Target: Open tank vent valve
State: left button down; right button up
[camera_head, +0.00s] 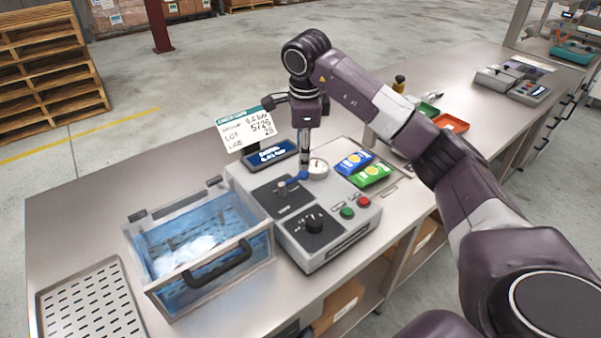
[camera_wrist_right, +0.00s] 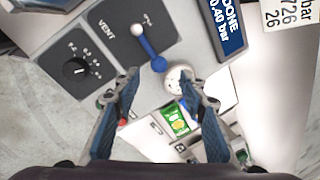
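The vent valve's blue lever (camera_head: 294,180) is on the grey control unit (camera_head: 330,235), beside the tank. In the right wrist view, the blue lever (camera_wrist_right: 150,48) with a white ball end lies on a dark plate (camera_wrist_right: 112,28) marked VENT. My right gripper (camera_head: 304,165) points down over the unit, close to the lever. In the wrist view its two blue-padded fingers (camera_wrist_right: 158,84) are apart, with nothing between them held. The lever's pivot end shows just beyond the fingertips; contact is not visible. My left gripper is not in view.
The clear tank (camera_head: 165,215) with a black handle stands left of the unit. A display (camera_wrist_right: 226,30) reads DONE, 0.40 bar. A white round gauge (camera_head: 318,168), a dark knob (camera_head: 313,223), green and red buttons (camera_head: 363,202) and pouches (camera_head: 355,163) are near.

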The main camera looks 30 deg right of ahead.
jog(key=shift+d+f, duration=0.15)
jog(key=shift+f, duration=0.2)
jog(key=f, duration=0.2)
jog(key=f+p, duration=0.1)
jog(key=f, duration=0.1)
jog(key=w+f+p, duration=0.1)
jog(key=f, duration=0.1)
jog(key=shift+d+f, duration=0.25)
jog(key=shift+f, duration=0.15)
jog(key=shift+c, duration=0.3)
grip_shut()
